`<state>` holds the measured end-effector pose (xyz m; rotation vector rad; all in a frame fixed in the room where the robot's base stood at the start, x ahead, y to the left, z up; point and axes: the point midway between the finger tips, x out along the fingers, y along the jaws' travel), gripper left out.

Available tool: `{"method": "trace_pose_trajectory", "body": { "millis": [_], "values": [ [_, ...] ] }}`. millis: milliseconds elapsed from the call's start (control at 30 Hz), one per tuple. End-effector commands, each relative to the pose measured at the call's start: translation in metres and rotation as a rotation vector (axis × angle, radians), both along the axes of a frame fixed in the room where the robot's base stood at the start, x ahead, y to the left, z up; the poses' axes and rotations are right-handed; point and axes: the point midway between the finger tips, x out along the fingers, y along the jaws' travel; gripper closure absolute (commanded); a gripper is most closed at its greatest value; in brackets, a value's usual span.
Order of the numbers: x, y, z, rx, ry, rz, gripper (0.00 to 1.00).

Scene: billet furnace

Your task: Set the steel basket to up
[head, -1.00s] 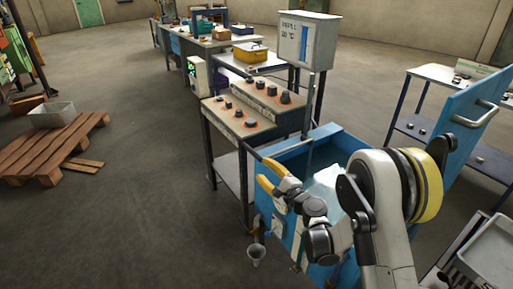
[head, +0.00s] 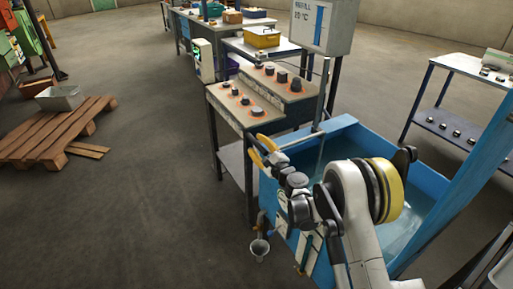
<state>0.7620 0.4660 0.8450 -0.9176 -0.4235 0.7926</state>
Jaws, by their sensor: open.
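The blue tank (head: 345,122) holds water and stands at the centre right. A grey upright rod (head: 323,95) rises at its back left corner, and a grey horizontal bar (head: 302,139) runs from near its foot toward my gripper. I cannot make out the steel basket; my arm hides part of the tank's inside. My gripper (head: 260,152) has yellow fingers that are apart and empty. It is over the tank's left edge, close to the near end of the bar. I cannot tell whether it touches the bar.
A table with dark knobbed pieces (head: 245,101) stands left of the tank. A grey box marked REFILL (head: 321,25) is behind it. A small funnel-like cup (head: 260,248) is below the tank's left side. The floor at left is clear up to the pallet (head: 55,135).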

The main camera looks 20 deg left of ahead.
Motion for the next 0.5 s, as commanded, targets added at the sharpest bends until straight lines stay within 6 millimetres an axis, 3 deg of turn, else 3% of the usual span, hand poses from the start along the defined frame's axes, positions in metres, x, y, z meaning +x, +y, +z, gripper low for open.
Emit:
{"method": "trace_pose_trajectory", "body": {
  "millis": [333,467,500],
  "values": [
    [0.0035,0.0038,0.0007,0.0,0.0,-0.001,0.59],
    [0.0035,0.0037,0.0006,0.0,0.0,-0.001,0.97],
    [0.0035,0.0036,0.0006,0.0,0.0,-0.001,1.0]
  ]
}}
